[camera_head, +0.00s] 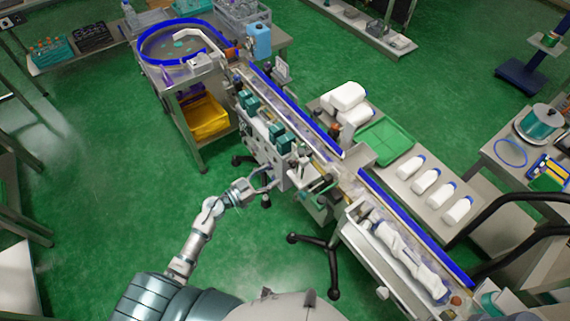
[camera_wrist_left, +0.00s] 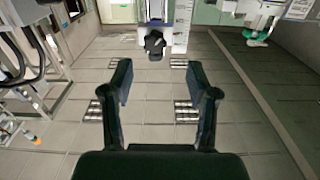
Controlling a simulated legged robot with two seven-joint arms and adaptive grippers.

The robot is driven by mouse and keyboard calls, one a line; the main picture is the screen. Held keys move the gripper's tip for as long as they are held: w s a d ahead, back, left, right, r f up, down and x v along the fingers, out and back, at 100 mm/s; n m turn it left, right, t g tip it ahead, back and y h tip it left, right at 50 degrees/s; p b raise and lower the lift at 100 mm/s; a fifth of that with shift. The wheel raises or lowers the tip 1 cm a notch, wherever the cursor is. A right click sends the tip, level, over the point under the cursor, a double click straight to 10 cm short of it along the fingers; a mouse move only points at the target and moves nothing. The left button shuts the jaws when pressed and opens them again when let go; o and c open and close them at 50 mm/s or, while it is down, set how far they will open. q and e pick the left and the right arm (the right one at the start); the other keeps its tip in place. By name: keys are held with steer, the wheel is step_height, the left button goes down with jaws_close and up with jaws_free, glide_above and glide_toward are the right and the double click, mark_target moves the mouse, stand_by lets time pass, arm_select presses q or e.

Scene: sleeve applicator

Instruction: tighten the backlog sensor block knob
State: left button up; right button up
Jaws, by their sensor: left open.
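My left gripper (camera_head: 266,187) is open and empty in the head view, close to the front face of the conveyor machine (camera_head: 262,148). In the left wrist view its two dark fingers (camera_wrist_left: 158,80) stand wide apart. A black knob (camera_wrist_left: 154,43) shows beyond the fingertips, roughly centred between them and apart from them. It sits at the lower end of a pale upright block (camera_wrist_left: 155,12), which looks like the sensor block. In the head view the knob is too small to tell from the dark parts near the gripper. My right gripper is not in view.
A blue-railed conveyor (camera_head: 300,110) runs diagonally from a round feed table (camera_head: 180,68). A green tray (camera_head: 385,141) and white bottles (camera_head: 426,181) are on the bench behind. A black stand leg (camera_head: 325,243) is on the floor. Green floor (camera_head: 110,180) left of my arm is clear.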

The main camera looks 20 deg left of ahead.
mark_target(291, 165)
arm_select(q)
steer(key=x, duration=0.2)
steer(key=d+x, duration=0.1)
steer(key=x, duration=0.2)
steer(key=s+x, duration=0.1)
steer(key=x, duration=0.1)
steer(key=shift+w+d+r, duration=0.15)
steer(key=shift+w+d, duration=0.15)
steer(key=shift+d, duration=0.05)
steer(key=shift+w+d, duration=0.1)
steer(key=shift+w, duration=0.15)
steer(key=shift+w+a, duration=0.15)
steer(key=shift+a, duration=0.65)
steer(key=c, duration=0.7)
steer(key=shift+d, duration=0.3)
jaws_close()
steer(key=shift+d+r, duration=0.1)
steer(key=shift+d, duration=0.2)
steer(key=shift+a, duration=0.25)
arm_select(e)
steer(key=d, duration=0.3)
